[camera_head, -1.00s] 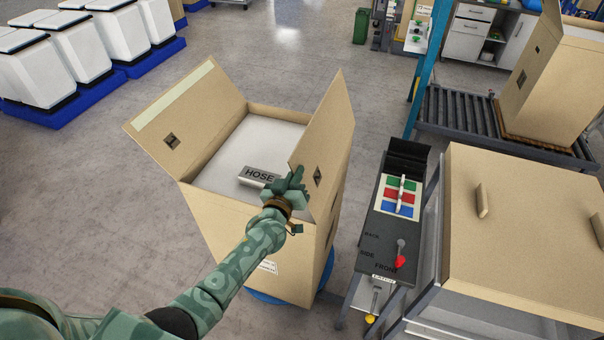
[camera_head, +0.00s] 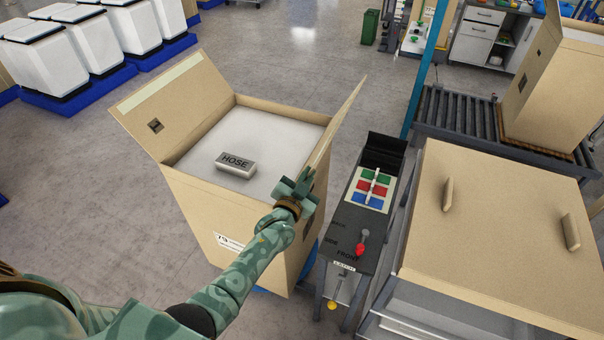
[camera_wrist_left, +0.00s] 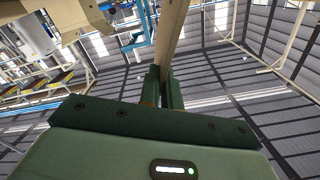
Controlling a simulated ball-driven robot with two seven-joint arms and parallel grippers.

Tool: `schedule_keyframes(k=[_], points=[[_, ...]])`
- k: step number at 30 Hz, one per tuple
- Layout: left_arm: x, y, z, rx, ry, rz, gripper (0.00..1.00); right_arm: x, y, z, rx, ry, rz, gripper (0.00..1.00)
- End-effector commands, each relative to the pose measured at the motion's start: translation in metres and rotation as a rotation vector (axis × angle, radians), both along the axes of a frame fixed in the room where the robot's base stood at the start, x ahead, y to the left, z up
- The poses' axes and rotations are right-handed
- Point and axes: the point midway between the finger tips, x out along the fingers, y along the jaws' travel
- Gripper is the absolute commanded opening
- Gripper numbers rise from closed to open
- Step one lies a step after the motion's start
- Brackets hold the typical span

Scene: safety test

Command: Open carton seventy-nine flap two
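The open-topped carton (camera_head: 215,205) stands in the middle of the head view, its number label (camera_head: 229,241) too small to read surely. Its left flap (camera_head: 170,100) leans outward, open. Its right flap (camera_head: 338,125) stands up, tilted to the right and seen nearly edge-on. My left gripper (camera_head: 297,192) is at the near end of this flap. In the left wrist view its fingers (camera_wrist_left: 161,88) lie on both sides of the tan flap (camera_wrist_left: 172,35) and look closed on it. My right gripper is in neither view.
A grey block marked HOSE (camera_head: 236,164) lies on the white surface inside the carton. A control stand (camera_head: 345,235) with coloured panels is close on the right, beside a tan box with handles (camera_head: 500,225). A roller conveyor (camera_head: 465,125) is behind.

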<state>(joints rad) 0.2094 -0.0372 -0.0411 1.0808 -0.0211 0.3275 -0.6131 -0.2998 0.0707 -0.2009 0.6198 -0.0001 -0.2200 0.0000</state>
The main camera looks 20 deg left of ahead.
Motion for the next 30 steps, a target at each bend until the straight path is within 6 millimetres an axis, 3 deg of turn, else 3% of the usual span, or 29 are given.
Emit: schedule_keyframes(k=[20,21,23,30], points=[[-0.0004,-0.0091,-0.0061,0.058,-0.001,0.0,0.0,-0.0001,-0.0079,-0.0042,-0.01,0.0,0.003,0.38],[-0.0004,-0.009,-0.006,0.058,-0.001,0.0,0.13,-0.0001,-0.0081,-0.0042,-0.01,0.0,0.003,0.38],[-0.0004,-0.009,-0.006,0.058,-0.001,0.0,0.27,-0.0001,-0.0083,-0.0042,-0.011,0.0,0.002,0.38],[-0.0004,-0.0089,-0.0058,0.058,-0.001,0.0,0.27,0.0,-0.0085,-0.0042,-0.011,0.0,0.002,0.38]])
